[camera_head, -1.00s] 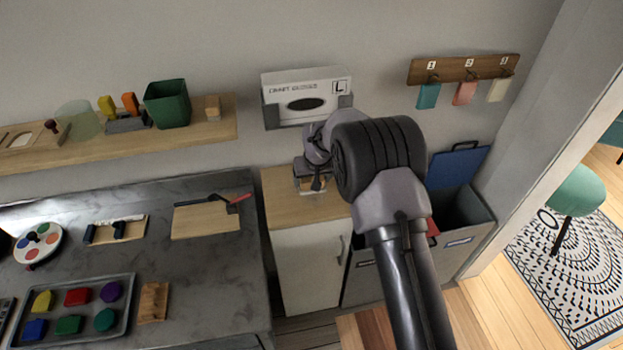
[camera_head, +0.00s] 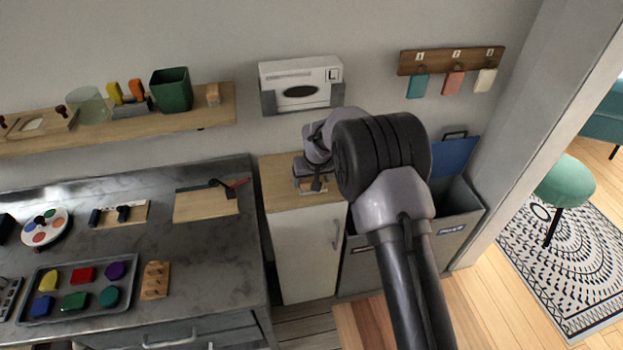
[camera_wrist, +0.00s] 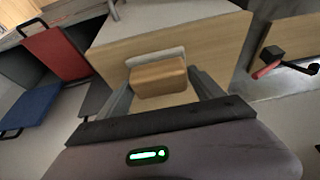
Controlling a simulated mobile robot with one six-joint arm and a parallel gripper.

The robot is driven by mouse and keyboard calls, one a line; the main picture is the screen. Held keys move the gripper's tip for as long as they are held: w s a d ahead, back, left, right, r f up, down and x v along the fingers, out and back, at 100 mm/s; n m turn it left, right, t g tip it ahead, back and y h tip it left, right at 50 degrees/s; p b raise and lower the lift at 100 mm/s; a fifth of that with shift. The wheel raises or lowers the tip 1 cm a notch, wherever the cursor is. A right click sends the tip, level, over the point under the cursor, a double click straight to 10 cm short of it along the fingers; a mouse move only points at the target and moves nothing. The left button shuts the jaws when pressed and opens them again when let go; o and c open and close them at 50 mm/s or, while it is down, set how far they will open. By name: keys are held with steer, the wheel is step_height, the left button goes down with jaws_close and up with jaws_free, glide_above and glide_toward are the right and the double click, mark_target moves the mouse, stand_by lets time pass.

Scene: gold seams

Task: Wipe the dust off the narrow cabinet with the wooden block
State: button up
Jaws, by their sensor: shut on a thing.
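The narrow cabinet (camera_head: 303,250) has a white door and a light wooden top, with the top also in the wrist view (camera_wrist: 215,48). My gripper (camera_wrist: 162,86) is shut on the wooden block (camera_wrist: 158,77), a small light-brown piece. A pale grey strip shows along the block's far side; I cannot tell whether it belongs to the block. In the head view my gripper (camera_head: 313,187) is low over the cabinet top, partly hidden by my wrist. I cannot tell if the block touches the top. No dust is clearly visible on the bare wood.
A white box in a grey holder (camera_head: 301,86) is on the wall above the cabinet. Grey bins (camera_head: 455,220) with a blue lid (camera_head: 455,155) stand to the right. The grey counter (camera_head: 215,255) with trays and boards is to the left, across a gap.

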steer(key=shift+w+r, duration=0.15)
steer(key=shift+r, duration=0.3)
steer(key=shift+r+p, duration=0.6)
steer(key=shift+r, duration=0.3)
steer(key=shift+r+p, duration=0.75)
steer(key=shift+r, duration=0.75)
